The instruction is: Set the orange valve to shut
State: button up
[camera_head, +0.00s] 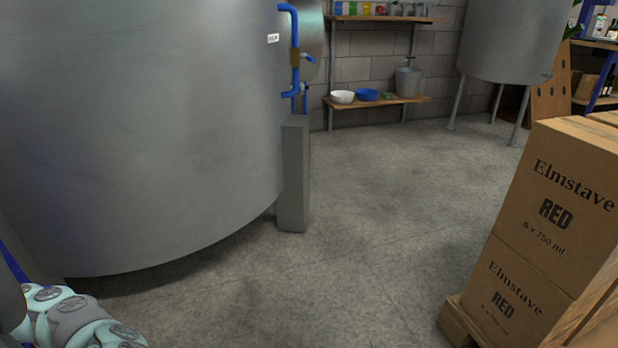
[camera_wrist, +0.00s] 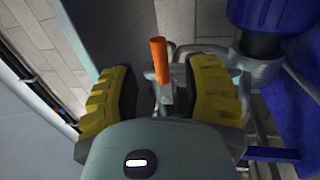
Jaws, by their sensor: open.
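The orange valve handle (camera_wrist: 160,62) is a short orange lever in the wrist view. It is on a grey metal valve body (camera_wrist: 168,95) and points up in the picture, leaning slightly left. My gripper (camera_wrist: 163,78) is open, with a yellow-padded finger on each side of the lever. A gap shows between the lever and each finger, so I see no contact. I cannot tell how deep the lever sits between the pads. The lower valve body is hidden by my gripper. The orange valve does not show in the head view.
A blue cylindrical part (camera_wrist: 262,30) and grey pipes (camera_wrist: 205,50) crowd the valve's right side. In the head view, a large steel tank (camera_head: 140,130) fills the left, and stacked cartons (camera_head: 555,215) stand right. The concrete floor (camera_head: 370,200) between is clear.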

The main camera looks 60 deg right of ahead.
jog(key=v, duration=0.8)
jog(key=shift+r, duration=0.1)
